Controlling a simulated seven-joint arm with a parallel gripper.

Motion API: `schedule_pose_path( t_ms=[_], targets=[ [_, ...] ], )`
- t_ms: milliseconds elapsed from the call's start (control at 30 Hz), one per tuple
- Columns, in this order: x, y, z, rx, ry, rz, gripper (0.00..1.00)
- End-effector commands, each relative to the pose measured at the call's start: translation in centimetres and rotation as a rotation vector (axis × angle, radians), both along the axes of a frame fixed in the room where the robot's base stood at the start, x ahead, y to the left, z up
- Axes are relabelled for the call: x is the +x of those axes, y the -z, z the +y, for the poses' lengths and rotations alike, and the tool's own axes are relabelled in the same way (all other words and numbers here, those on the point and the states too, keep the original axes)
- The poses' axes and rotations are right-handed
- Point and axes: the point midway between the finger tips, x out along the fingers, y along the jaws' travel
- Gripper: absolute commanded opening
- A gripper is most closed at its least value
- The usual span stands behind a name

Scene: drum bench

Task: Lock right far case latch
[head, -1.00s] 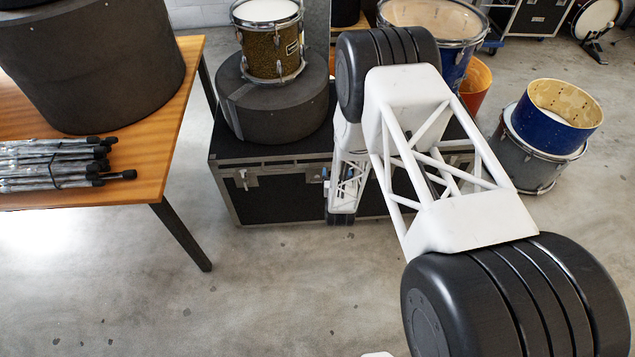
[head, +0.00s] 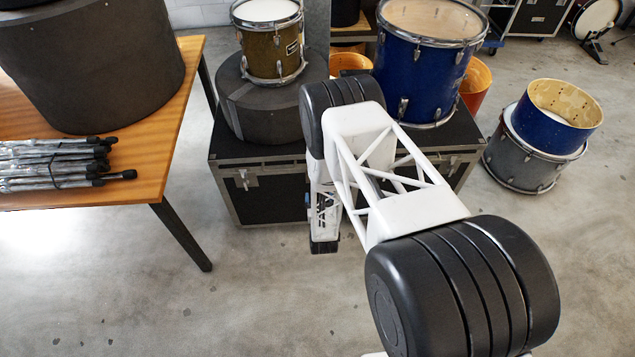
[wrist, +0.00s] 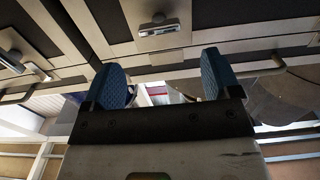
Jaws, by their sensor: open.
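A black case (head: 275,203) with metal edges stands on the floor in the head view. One latch (head: 243,178) shows at the left of its front. Another metal fitting, seemingly a latch (head: 452,163), shows at the right of its front. My arm hides the middle. In the wrist view my gripper (wrist: 168,88) is open and empty, with two blue-padded fingers apart. A metal latch (wrist: 160,28) shows just beyond the fingers, above the gap and not between them. Another latch (wrist: 18,62) is at the left. I cannot tell its open or locked state. My fingertips are hidden in the head view.
A gold drum (head: 268,42) on a dark round case (head: 270,105) and a blue drum (head: 425,65) stand on the case. A wooden table (head: 150,170) with bundled stands is at left. More drums (head: 540,140) stand at right. The front floor is clear.

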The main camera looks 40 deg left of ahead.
Motion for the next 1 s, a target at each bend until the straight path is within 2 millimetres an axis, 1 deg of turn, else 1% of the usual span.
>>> schedule_pose_path(
  t_ms=[267, 600, 800, 1000],
  targets=[
    [1.5, -0.1, 1.5, 0.001, 0.001, -0.001, 0.83],
    [4.3, 0.0, 4.3, 0.001, 0.001, 0.001, 0.83],
    [5.2, 0.0, 5.2, 0.0, 0.0, 0.0, 0.83],
    [5.4, 0.0, 5.4, 0.0, 0.0, 0.0, 0.83]
  ],
)
